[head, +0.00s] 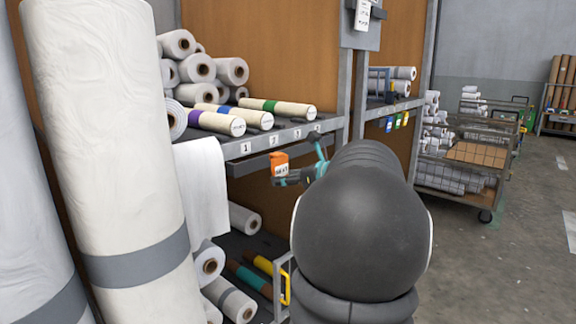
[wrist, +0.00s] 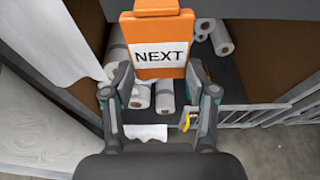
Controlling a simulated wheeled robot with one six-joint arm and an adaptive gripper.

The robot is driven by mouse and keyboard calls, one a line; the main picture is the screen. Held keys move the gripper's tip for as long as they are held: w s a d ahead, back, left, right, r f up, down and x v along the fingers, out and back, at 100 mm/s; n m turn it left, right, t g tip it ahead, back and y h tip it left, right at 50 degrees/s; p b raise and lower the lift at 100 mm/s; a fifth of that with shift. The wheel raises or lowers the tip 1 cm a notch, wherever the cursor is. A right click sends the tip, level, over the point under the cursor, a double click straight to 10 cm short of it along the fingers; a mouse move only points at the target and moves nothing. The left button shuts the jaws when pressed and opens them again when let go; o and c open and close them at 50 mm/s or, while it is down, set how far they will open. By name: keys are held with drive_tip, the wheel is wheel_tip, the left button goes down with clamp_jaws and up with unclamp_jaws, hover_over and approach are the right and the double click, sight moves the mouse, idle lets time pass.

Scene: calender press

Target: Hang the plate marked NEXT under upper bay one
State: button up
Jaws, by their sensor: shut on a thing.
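In the wrist view the plate (wrist: 157,28) reads NEXT. My gripper (head: 293,178) is shut on the plate; in the wrist view its fingers (wrist: 160,88) flank the plate's lower end. The bay marker 1 (head: 245,147) is on the shelf edge, left of the plate. I cannot tell whether the plate touches the rail.
Rolls with purple, blue and green bands (head: 278,106) lie on the upper shelf. A white sheet (head: 205,185) hangs just left of marker 1. Large wrapped rolls (head: 105,130) stand at the left. More rolls (head: 245,218) lie on the lower shelf. A cart (head: 460,170) stands at right.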

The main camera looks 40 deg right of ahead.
drive_tip(key=b+x, duration=0.1)
drive_tip(key=x, duration=0.7)
drive_tip(key=shift+w+r+g, duration=0.2)
drive_tip(key=shift+r+g, duration=0.05)
drive_tip(key=shift+g, duration=0.05)
idle(0.7)
drive_tip(key=o, duration=1.1)
drive_tip(key=shift+o, duration=0.2)
